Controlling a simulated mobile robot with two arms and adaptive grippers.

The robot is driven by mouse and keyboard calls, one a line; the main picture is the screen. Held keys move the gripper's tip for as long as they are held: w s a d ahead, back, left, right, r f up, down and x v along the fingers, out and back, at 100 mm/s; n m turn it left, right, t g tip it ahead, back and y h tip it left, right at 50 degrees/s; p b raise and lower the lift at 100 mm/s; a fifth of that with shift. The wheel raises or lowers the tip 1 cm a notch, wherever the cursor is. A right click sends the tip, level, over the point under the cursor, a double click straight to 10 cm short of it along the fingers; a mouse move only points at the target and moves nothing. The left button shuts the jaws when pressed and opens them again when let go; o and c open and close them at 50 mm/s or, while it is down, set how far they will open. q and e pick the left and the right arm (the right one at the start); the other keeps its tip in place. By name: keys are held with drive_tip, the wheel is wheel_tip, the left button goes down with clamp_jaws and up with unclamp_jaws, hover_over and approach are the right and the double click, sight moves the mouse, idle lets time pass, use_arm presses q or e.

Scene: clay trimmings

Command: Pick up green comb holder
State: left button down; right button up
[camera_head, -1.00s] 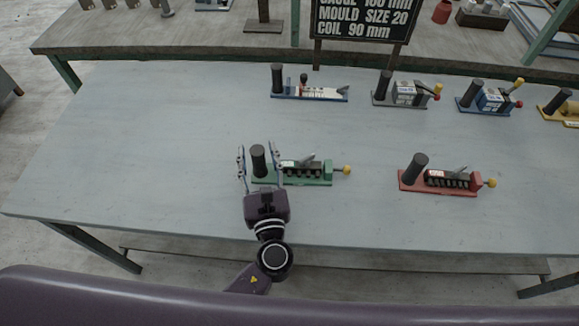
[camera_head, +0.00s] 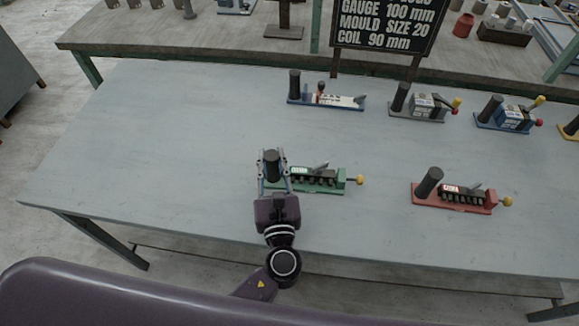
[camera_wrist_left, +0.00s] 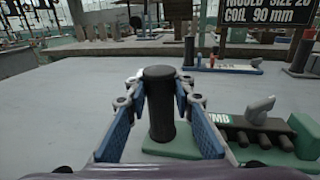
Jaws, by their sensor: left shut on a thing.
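The green comb holder (camera_head: 330,186) lies on the near part of the grey table, with a black upright post at its left end and a yellow knob at its right. It also shows in the left wrist view (camera_wrist_left: 262,150). My left gripper (camera_head: 273,158) is shut on the black post (camera_wrist_left: 159,103), one finger on each side of it. The holder's green base rests on the table as far as I can see. My right gripper is not in view.
A red holder (camera_head: 452,204) stands to the right on the same table (camera_head: 170,130). Behind are a blue-and-white one (camera_head: 338,102), a grey one (camera_head: 418,116) and a blue one (camera_head: 507,126). A dark sign (camera_head: 388,22) stands at the back. The table's left part is clear.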

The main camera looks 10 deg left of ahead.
use_arm(q)
drive_tip(key=shift+r, duration=0.2)
drive_tip(key=shift+r, duration=0.25)
wheel_tip(320, 180, up, 19)
drive_tip(key=p, duration=0.3)
drive_tip(key=b, duration=0.7)
hover_over(272, 155)
drive_tip(key=shift+a+f, duration=0.1)
drive_tip(key=shift+f, duration=5.95)
drive_tip(key=shift+f+b, duration=1.25)
drive_tip(key=shift+f, duration=1.25)
